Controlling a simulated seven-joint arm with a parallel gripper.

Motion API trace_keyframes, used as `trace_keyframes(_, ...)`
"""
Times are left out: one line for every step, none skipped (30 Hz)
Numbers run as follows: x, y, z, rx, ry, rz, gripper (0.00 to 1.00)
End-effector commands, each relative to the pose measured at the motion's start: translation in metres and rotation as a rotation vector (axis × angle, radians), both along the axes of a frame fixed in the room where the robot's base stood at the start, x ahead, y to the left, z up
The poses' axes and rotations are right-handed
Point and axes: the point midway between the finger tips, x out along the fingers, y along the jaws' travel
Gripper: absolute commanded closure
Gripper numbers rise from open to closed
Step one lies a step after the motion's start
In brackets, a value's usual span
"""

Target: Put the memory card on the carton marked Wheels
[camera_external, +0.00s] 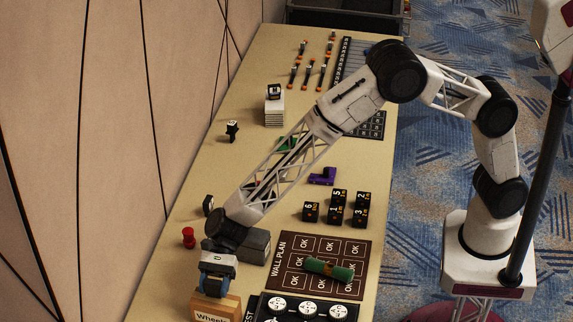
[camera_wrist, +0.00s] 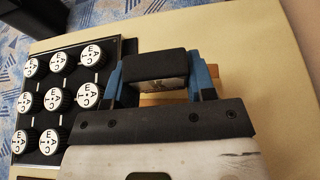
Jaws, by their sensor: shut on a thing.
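The carton marked Wheels (camera_external: 213,312) is a brown box at the bottom edge of the external view, partly cut off. In the wrist view its brown surface (camera_wrist: 230,77) shows behind my gripper. My gripper (camera_wrist: 160,72) has its blue fingers shut on a dark block with a lighter printed face, which I take to be the memory card (camera_wrist: 158,64). I cannot tell whether the card touches the carton.
A grey box (camera_external: 250,246) and a red knob-shaped piece (camera_external: 189,237) stand behind the gripper. A black board with white round dials (camera_wrist: 47,150) lies close beside the carton. The Wall Plan board (camera_external: 318,245) bears a green cylinder (camera_external: 328,269). Numbered black cubes (camera_external: 335,211) stand farther back.

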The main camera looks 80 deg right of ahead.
Motion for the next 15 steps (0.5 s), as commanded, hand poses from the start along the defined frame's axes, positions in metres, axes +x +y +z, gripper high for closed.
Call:
trace_keyframes(0.0002,0.0001,-0.0044,0.0,0.001,0.0,0.72)
trace_keyframes(0.0003,0.0001,-0.0061,0.0,0.001,0.0,0.72)
trace_keyframes(0.0004,0.0001,-0.0076,0.001,0.001,-0.001,0.72)
trace_keyframes(0.0004,0.0001,-0.0083,0.001,0.0,-0.001,0.72)
trace_keyframes(0.0005,0.0001,-0.0086,0.001,0.0,-0.001,0.72)
trace_keyframes(0.0005,0.0002,-0.0086,0.001,0.0,-0.001,0.72)
trace_keyframes(0.0005,0.0001,-0.0086,0.001,0.0,-0.001,0.72)
trace_keyframes(0.0004,0.0002,-0.0085,0.001,0.0,-0.001,0.72)
trace_keyframes(0.0004,0.0002,-0.0086,0.001,0.0,-0.001,0.72)
trace_keyframes(0.0004,0.0002,-0.0085,0.001,0.0,-0.001,0.72)
trace_keyframes(0.0004,0.0002,-0.0085,0.001,0.0,-0.001,0.72)
trace_keyframes(0.0004,0.0002,-0.0087,0.001,0.0,-0.001,0.72)
trace_keyframes(0.0004,0.0001,-0.009,0.001,0.0,-0.001,0.72)
trace_keyframes(0.0004,0.0001,-0.0096,0.001,0.0,-0.001,0.72)
trace_keyframes(0.0004,0.0001,-0.0104,0.001,0.0,-0.001,0.72)
